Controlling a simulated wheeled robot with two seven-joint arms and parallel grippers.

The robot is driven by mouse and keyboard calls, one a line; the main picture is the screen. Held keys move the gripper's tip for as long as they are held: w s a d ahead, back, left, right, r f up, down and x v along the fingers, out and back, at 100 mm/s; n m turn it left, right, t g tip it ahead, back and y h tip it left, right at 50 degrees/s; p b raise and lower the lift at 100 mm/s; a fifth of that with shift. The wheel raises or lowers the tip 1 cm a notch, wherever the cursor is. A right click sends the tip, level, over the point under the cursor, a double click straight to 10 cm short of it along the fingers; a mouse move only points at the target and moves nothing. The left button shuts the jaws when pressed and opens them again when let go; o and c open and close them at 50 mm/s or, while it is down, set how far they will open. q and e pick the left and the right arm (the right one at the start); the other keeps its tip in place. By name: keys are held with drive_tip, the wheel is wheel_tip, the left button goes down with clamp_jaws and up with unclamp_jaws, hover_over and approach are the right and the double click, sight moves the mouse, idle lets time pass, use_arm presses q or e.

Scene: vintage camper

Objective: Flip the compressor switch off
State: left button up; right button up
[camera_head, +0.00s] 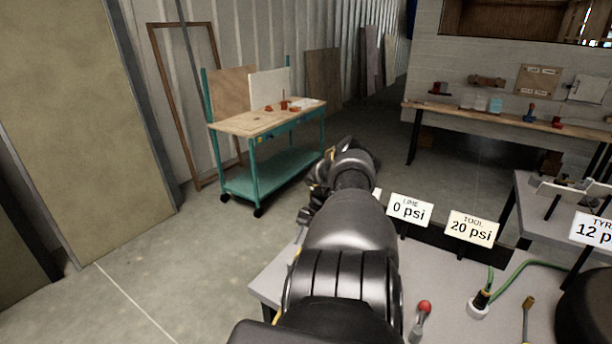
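No switch that I can clearly tell as the compressor switch is in view. A lever with a red ball knob (424,306) stands on the grey bench top (270,283), just right of my arm. Signs behind it read "LINE 0 psi" (409,209), "TOOL 20 psi" (472,228) and, cut off at the right edge, "12 p" (594,231). One arm of mine, seemingly the left, reaches up through the middle. Its gripper (318,192) is at the far end, partly hidden by the wrist, beyond the lever; its fingers are unclear. My other gripper is out of view.
A green hose (525,266) runs to a black-and-white fitting (480,303). A brass-coloured lever (528,308) and a dark rounded object (590,308) are at the right. A teal cart (270,175) stands behind on open floor. A wooden shelf (500,115) lines the back wall.

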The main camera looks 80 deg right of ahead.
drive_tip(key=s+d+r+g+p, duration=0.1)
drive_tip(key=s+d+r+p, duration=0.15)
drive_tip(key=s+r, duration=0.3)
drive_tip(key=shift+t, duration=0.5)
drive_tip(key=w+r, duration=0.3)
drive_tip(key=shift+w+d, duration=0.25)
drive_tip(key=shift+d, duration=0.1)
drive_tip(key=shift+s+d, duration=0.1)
